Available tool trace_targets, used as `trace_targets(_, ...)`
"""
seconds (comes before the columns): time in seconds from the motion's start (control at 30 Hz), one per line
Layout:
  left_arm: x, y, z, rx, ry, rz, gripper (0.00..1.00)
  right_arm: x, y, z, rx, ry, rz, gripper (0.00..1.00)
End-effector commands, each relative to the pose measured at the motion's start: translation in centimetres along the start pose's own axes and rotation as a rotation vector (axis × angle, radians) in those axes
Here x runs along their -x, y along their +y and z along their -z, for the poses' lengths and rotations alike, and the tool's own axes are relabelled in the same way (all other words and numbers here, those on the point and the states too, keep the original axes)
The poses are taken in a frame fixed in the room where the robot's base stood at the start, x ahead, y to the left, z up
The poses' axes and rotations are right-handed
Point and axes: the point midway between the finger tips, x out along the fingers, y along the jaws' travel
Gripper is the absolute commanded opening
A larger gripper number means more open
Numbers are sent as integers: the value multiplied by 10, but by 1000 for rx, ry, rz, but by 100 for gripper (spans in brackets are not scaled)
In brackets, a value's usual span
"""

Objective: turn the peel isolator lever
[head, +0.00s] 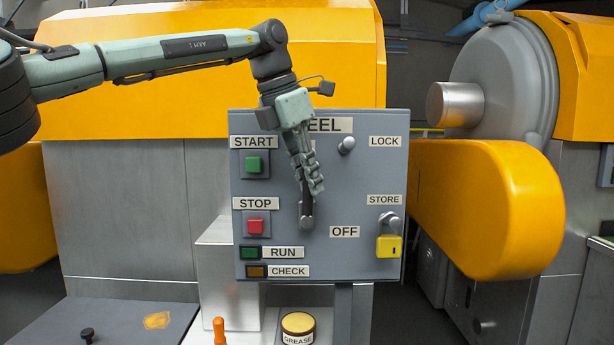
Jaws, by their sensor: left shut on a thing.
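The peel isolator lever (307,211) is a dark handle on the grey control panel (345,263). An "OFF" label (344,232) is to the lower right of the pivot. A label ending in "EEL" (329,125) is above, partly covered by the gripper. My right gripper is not in view.
The panel carries a green start button (254,164), a red stop button (256,226), a lock peg (346,145) and a yellow padlock (389,246) under "STORE". A grease tin (298,326) and an orange-handled tool (219,330) stand below. A yellow guard (485,209) is close on the right.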

Motion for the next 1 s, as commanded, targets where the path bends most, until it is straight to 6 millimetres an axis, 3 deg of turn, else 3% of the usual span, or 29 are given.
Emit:
trace_targets(0.03,2,-2,-3,-7,21,-9,0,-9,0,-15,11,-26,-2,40)
trace_targets(0.2,-6,-10,-12,-40,141,-83,0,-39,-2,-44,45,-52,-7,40)
trace_targets(0.5,-19,-18,-22,-89,355,-217,0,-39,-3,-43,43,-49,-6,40)
trace_targets(0.97,-20,-20,-23,-99,394,-239,0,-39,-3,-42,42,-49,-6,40)
trace_targets(1.0,-20,-20,-23,-99,394,-239,0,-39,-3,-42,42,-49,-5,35)
